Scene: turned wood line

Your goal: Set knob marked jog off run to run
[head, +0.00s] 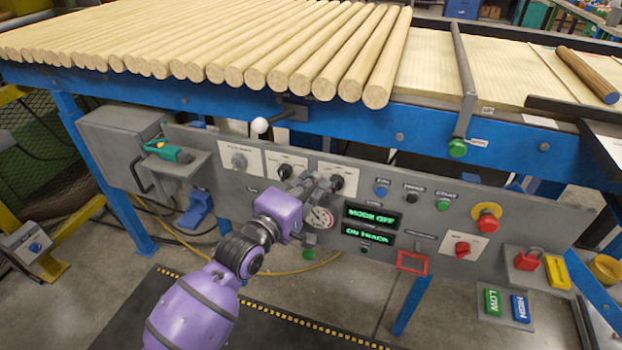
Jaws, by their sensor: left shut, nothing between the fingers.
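The grey control panel (225,190) carries several knobs on white plates: a grey knob (238,160), a black knob (285,171) and another dark knob (336,182). A red knob (462,249) sits on a white plate farther right. The plate lettering is too small to read, so I cannot tell which is marked jog off run. A green display (372,217) reads MODE OFF. My left gripper (318,181) is shut and empty in front of the panel, between the black knob and the other dark knob. Whether it touches either is unclear. My right gripper is out of view.
A gauge (319,218) sits just below the gripper. Small push buttons (412,198) and a red mushroom button (487,222) are to the right. A white-balled lever (260,125) juts out above. Wooden rods (300,50) lie on the table over the panel.

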